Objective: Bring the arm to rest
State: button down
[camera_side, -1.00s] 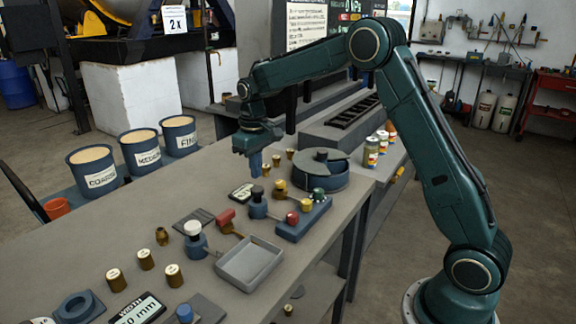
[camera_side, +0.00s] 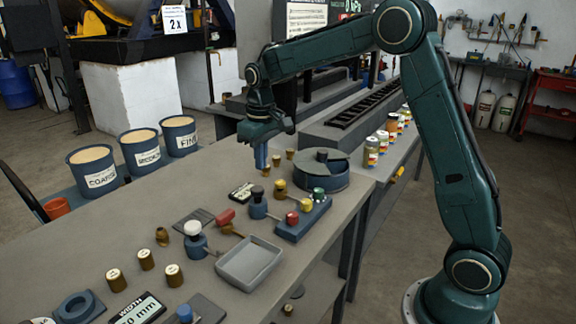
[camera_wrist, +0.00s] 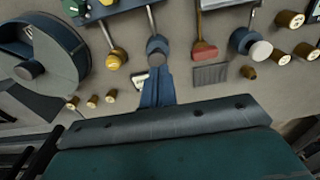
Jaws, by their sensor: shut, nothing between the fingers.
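My gripper (camera_side: 261,158) points down above the far part of the grey workbench (camera_side: 185,185), to the left of the round blue drum (camera_side: 322,177). Its fingers are shut with nothing between them, and it hangs clear of the bench top. In the wrist view my gripper's shut fingers (camera_wrist: 157,88) show at the centre, with the bench fittings beyond. My arm is raised and bent, reaching over the bench from the right.
A blue block with coloured knobs (camera_side: 303,220), a shallow grey tray (camera_side: 249,263) and a white-topped lever (camera_side: 193,238) stand on the bench. Several brass weights (camera_side: 146,259) stand nearer. Labelled buckets (camera_side: 140,152) stand left; jars (camera_side: 372,152) line the right ledge.

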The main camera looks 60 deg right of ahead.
jog(key=s+a+r+t, duration=0.1)
jog(key=s+a+r, duration=0.1)
jog(key=s+r, duration=0.45)
jog(key=s+a+r+t, duration=0.2)
jog(key=s+r, duration=0.1)
jog(key=s, duration=0.6)
jog(key=s+a+f+t, duration=0.2)
jog(key=s, duration=1.3)
jog(key=shift+a, duration=0.2)
